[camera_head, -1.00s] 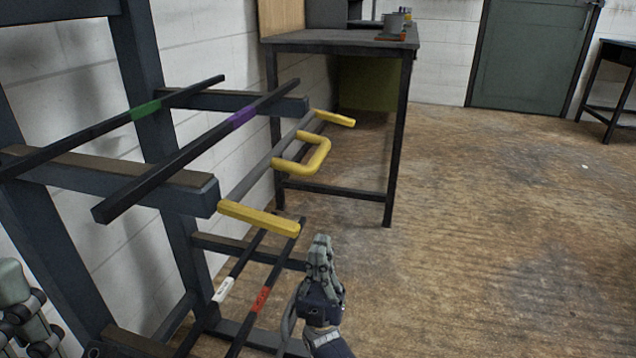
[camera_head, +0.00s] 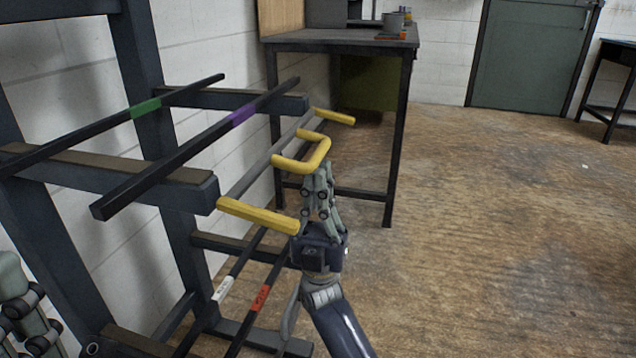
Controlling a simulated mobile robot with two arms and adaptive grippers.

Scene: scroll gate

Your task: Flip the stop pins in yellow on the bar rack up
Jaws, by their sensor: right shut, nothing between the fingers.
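Two yellow stop pins stick out from the bar rack (camera_head: 150,185): a near one (camera_head: 258,216) and a far one (camera_head: 335,117). Both lie about level, pointing right. Between them a yellow U-shaped handle (camera_head: 322,155) juts from the grey rod (camera_head: 262,165) that runs between the pins. My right gripper (camera_head: 318,172) is shut and empty, its fingertips just under the handle's outer side. I cannot tell whether they touch it. My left gripper (camera_head: 25,310) shows only in part at the lower left edge, and its jaw state is unclear.
Dark bars with green (camera_head: 146,108) and purple (camera_head: 243,114) bands lie on the upper rack arms. Bars with white (camera_head: 223,288) and red (camera_head: 260,298) bands lie lower. A dark table (camera_head: 340,40) stands behind the rack. The floor to the right is clear.

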